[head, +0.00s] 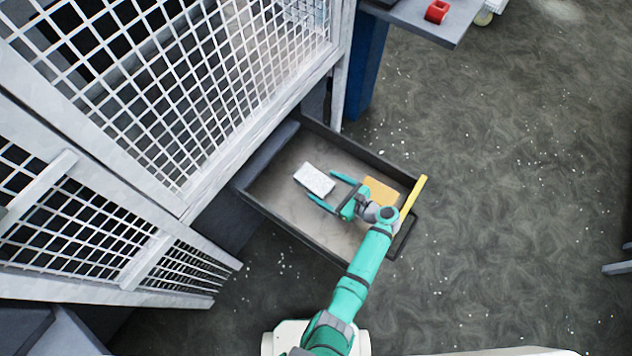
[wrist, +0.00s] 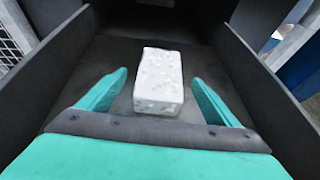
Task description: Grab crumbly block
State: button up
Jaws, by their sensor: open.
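The crumbly block (head: 314,180) is a white, speckled rectangular piece lying on the floor of an open drawer (head: 275,165). In the wrist view the block (wrist: 160,78) lies ahead of my gripper (wrist: 160,98), roughly midway between the two teal fingers, its near end around the level of the fingertips. In the head view my gripper (head: 322,189) reaches into the drawer from the right. Its fingers are spread and empty, with the tips close to the block's right end.
An orange-tan flat piece (head: 380,191) lies in the drawer by its front, behind my gripper. A white mesh guard (head: 190,90) stands at left. A table with a red object (head: 437,11) is at top right. Open floor lies right.

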aim_at(317, 182)
jog(key=shift+x, duration=3.55)
jog(key=shift+r, duration=0.1)
jog(key=c, duration=1.1)
